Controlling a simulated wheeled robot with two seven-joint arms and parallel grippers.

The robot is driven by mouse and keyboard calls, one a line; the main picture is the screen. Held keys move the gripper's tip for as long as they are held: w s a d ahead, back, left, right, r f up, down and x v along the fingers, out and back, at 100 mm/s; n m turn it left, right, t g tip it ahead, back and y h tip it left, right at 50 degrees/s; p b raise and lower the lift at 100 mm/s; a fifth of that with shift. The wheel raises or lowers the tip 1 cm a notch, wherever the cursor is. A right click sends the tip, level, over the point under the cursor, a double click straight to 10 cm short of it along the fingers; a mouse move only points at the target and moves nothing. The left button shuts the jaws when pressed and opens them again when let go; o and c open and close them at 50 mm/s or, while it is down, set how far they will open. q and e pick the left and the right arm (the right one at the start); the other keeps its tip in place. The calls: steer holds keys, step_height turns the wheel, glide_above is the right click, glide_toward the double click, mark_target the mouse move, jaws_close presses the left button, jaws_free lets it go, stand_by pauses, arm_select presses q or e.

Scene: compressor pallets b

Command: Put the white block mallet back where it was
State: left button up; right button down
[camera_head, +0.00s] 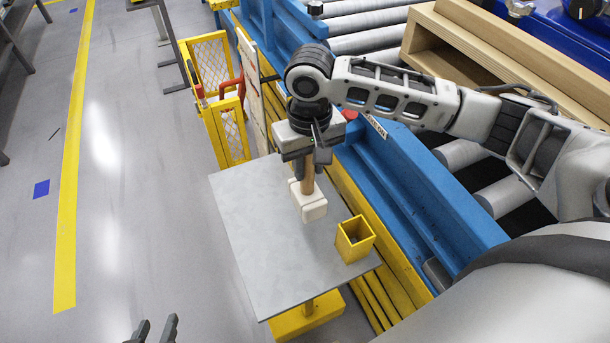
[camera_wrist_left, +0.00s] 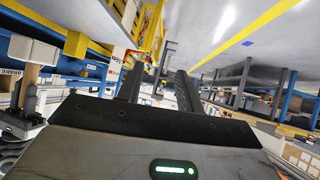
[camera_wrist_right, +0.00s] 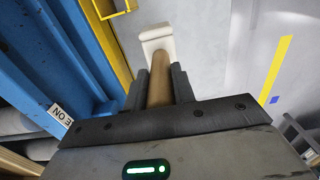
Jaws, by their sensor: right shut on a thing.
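The mallet has a white block head (camera_head: 308,203) and a brown wooden handle (camera_head: 308,172). My right gripper (camera_head: 308,158) is shut on the handle, with the head hanging down over the grey table top (camera_head: 250,225). I cannot tell whether the head touches the table. In the right wrist view the handle (camera_wrist_right: 160,80) lies between the fingers, with the white head (camera_wrist_right: 157,40) beyond them. An open yellow square holder (camera_head: 353,240) stands on the table, right of and nearer than the mallet head. My left gripper (camera_head: 155,328) is open and empty at the bottom edge, away from the table.
A blue conveyor frame (camera_head: 420,190) with rollers runs along the table's right side. A wooden pallet piece (camera_head: 500,50) lies on the rollers behind my right arm. A yellow mesh guard (camera_head: 215,95) stands behind the table.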

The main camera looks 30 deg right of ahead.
steer(key=w+f, duration=0.2)
steer(key=w+d+f, duration=0.1)
steer(key=w+f, duration=0.1)
steer(key=shift+d+f+b, duration=0.2)
steer(key=shift+f+b, duration=0.2)
steer(key=shift+w+d+f, duration=0.1)
steer(key=shift+w+f, duration=0.2)
steer(key=shift+f, duration=0.05)
arm_select(q)
steer(key=shift+w+d+f, duration=0.1)
steer(key=shift+d+f, duration=0.05)
arm_select(e)
steer(key=shift+w+d+f, duration=0.1)
steer(key=shift+w+f, duration=0.05)
steer(key=shift+f, duration=1.7)
steer(key=c, duration=1.2)
jaws_free()
steer(key=shift+f, duration=0.1)
steer(key=shift+o, duration=0.2)
arm_select(q)
steer(key=shift+f, duration=0.1)
